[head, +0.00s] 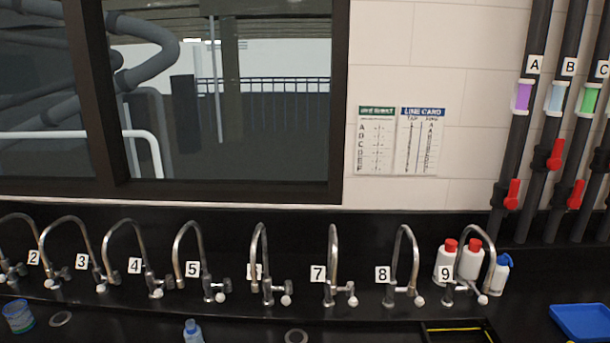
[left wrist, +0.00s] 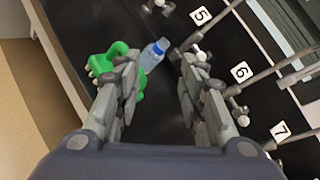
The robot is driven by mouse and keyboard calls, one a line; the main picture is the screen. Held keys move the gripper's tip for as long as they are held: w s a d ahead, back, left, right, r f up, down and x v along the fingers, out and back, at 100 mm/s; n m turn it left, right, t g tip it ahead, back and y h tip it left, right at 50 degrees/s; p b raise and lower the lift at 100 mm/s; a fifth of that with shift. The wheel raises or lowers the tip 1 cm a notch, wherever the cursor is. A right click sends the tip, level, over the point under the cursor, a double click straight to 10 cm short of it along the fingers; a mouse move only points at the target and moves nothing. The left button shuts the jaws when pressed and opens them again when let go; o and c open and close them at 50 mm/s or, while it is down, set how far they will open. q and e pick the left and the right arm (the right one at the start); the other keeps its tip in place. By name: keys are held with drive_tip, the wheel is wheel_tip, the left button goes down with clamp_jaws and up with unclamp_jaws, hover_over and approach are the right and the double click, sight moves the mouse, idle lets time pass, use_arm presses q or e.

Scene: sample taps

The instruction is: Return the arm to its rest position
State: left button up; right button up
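My left gripper (left wrist: 162,75) shows in the left wrist view, its two grey fingers apart with a clear gap between the tips. A clear bottle with a blue top (left wrist: 153,54) is beyond that gap, apart from the fingers as far as I can tell. A green object (left wrist: 114,54) is behind the left-hand finger, which partly hides it. Neither gripper nor arm shows in the head view. My right gripper is in neither view.
A row of numbered curved taps (head: 333,260) lines the back of the black counter. White bottles with red caps (head: 445,262) stand by tap 9. A blue bottle (head: 193,332), blue tub (head: 18,316) and blue tray (head: 582,322) are at the front. Pipes with red valves (head: 511,193) rise right.

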use_arm(q)
drive_tip(key=s+a+f+n+g+h, duration=0.1)
drive_tip(key=s+f+n+g+h, duration=0.2)
drive_tip(key=s+n, duration=0.45)
drive_tip(key=s+a+f+n+g, duration=0.1)
drive_tip(key=s+f+n+g, duration=0.25)
drive_tip(key=s+n, duration=0.4)
drive_tip(key=s+d+n+g+h, duration=0.1)
drive_tip(key=s+d+n+h, duration=0.15)
drive_tip(key=s, duration=0.45)
drive_tip(key=s+d+n+g+h, duration=0.2)
drive_tip(key=s+n, duration=0.1)
drive_tip(key=s, duration=0.4)
wheel_tip(320, 180, down, 32)
drive_tip(key=s+g+b, duration=0.1)
drive_tip(key=s+b, duration=0.1)
drive_tip(key=b, duration=0.3)
drive_tip(key=s+a+f+b, duration=0.1)
drive_tip(key=s+f+b, duration=0.1)
drive_tip(key=s+f, duration=0.6)
drive_tip(key=s+a+f+g+b, duration=0.1)
drive_tip(key=s+f+b, duration=0.2)
drive_tip(key=s+f, duration=0.6)
wheel_tip(320, 180, down, 3)
drive_tip(key=shift+a+f, duration=0.1)
drive_tip(key=shift+a, duration=0.15)
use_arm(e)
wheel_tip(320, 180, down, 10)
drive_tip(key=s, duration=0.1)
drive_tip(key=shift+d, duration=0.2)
